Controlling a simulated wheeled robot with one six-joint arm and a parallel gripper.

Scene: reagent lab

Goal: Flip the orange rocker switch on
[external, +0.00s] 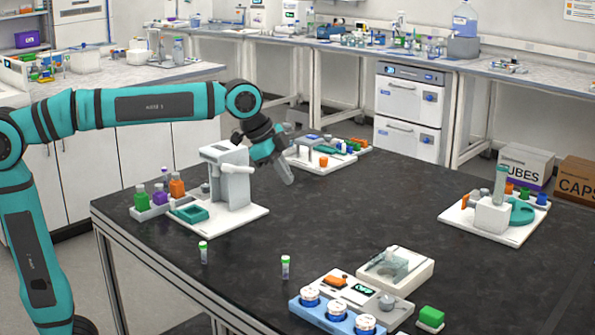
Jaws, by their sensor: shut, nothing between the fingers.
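A small orange part that looks like the rocker switch (335,281) sits on top of a white device (398,312) at the front of the dark table. It lies beside a small dark display with green marks (363,289). Whether it is tipped on or off is too small to tell. My gripper (287,176) is shut and empty. It points down over the table's far part, just right of a white upright stand (232,178), well behind and left of the orange part.
A blue rack with round white-and-blue lids (335,315) fronts the device. A clear-lidded box (396,268) stands behind it, a green block (431,317) right. Two small tubes (203,252) stand left. A board with parts (318,160) lies near my gripper. The table's middle is clear.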

